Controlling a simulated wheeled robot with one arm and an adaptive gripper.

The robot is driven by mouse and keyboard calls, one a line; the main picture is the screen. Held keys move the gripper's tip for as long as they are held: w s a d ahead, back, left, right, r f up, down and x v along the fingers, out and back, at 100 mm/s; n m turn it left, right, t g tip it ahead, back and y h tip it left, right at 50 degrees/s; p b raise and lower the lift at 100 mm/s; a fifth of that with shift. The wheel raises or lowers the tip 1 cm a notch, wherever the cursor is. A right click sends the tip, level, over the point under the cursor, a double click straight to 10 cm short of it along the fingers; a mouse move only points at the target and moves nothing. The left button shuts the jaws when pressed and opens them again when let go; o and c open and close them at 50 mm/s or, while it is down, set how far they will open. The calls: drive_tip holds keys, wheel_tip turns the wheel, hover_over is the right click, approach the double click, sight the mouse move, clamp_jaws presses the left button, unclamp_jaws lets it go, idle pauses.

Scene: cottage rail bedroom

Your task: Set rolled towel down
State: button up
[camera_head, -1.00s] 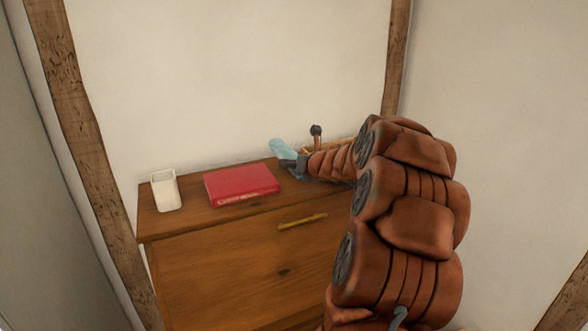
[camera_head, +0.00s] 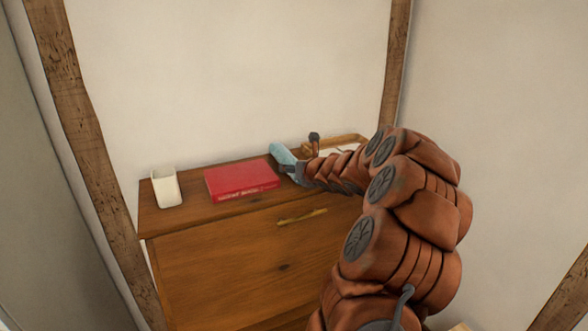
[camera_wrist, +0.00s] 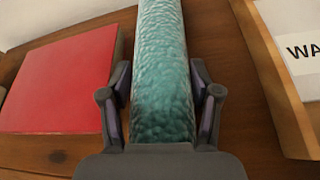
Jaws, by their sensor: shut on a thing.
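The rolled towel (camera_wrist: 160,70) is light teal with a bumpy texture. In the wrist view it lies lengthwise between the two fingers of my gripper (camera_wrist: 160,100), which is shut on it. In the head view the towel (camera_head: 282,153) is at the back of the wooden dresser top, just right of the red book. My gripper (camera_head: 291,169) reaches it from the right and front. The towel looks at or very close to the dresser top (camera_head: 212,208); I cannot tell whether it touches. My arm hides part of the dresser's right side.
A red book (camera_head: 240,179) lies left of the towel, with a narrow gap between. A white cup (camera_head: 166,187) stands at the far left. A wooden tray (camera_wrist: 268,70) with a white labelled item (camera_wrist: 296,42) is close on the right. A dark-topped upright object (camera_head: 314,143) stands behind my gripper.

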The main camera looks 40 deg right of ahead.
drive_tip(key=shift+f, duration=0.15)
drive_tip(key=o, duration=1.2)
drive_tip(key=shift+r, duration=0.25)
drive_tip(key=shift+s, duration=0.3)
drive_tip(key=b+v, duration=0.1)
drive_tip(key=v, duration=0.8)
drive_tip(key=shift+s+a+b, duration=0.1)
drive_tip(key=shift+s+b, duration=0.05)
drive_tip(key=shift+b, duration=0.25)
drive_tip(key=shift+v, duration=1.05)
drive_tip(key=shift+r, duration=0.1)
